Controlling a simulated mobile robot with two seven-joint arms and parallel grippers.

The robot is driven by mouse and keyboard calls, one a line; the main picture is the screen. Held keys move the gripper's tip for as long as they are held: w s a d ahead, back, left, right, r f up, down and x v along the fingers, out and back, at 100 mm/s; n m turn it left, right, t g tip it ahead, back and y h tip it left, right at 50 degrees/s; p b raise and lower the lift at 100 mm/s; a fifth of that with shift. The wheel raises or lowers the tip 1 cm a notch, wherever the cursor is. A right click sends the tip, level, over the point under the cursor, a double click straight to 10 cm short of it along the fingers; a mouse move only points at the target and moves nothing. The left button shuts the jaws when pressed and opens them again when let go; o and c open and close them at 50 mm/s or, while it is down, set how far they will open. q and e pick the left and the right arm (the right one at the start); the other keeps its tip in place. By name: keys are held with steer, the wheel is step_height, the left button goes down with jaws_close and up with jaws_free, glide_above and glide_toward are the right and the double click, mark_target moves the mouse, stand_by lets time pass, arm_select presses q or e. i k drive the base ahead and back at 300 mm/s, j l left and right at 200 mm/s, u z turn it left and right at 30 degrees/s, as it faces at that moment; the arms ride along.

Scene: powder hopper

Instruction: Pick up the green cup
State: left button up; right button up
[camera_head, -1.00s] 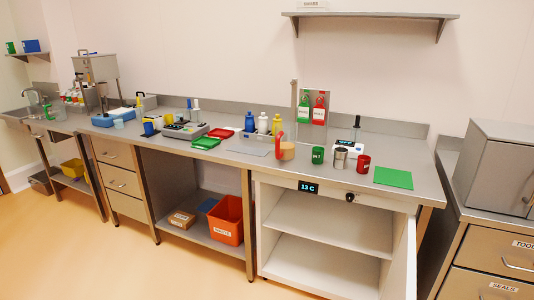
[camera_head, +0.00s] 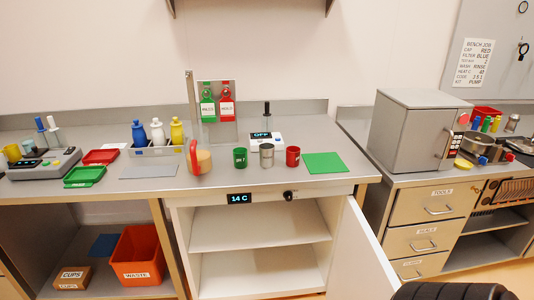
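The green cup (camera_head: 240,157) stands upright on the steel bench near its front edge, with small pale marking on its side. A steel beaker (camera_head: 267,156) and a red cup (camera_head: 293,157) stand in a row to its right. Neither gripper shows in the head view, and nothing holds the green cup.
Behind are a display device (camera_head: 266,139) and hanging green and red tags. A flat green mat (camera_head: 325,162) lies right. Below, an open cabinet door (camera_head: 365,255) sticks out at the front.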

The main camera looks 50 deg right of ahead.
mark_target(240, 158)
steer(key=i+z, duration=0.2)
steer(key=z, duration=0.2)
steer(key=i+l+z, duration=0.1)
steer(key=z, duration=0.3)
steer(key=i+j+z, duration=0.1)
steer(key=i+z, duration=0.15)
steer(key=z, duration=0.2)
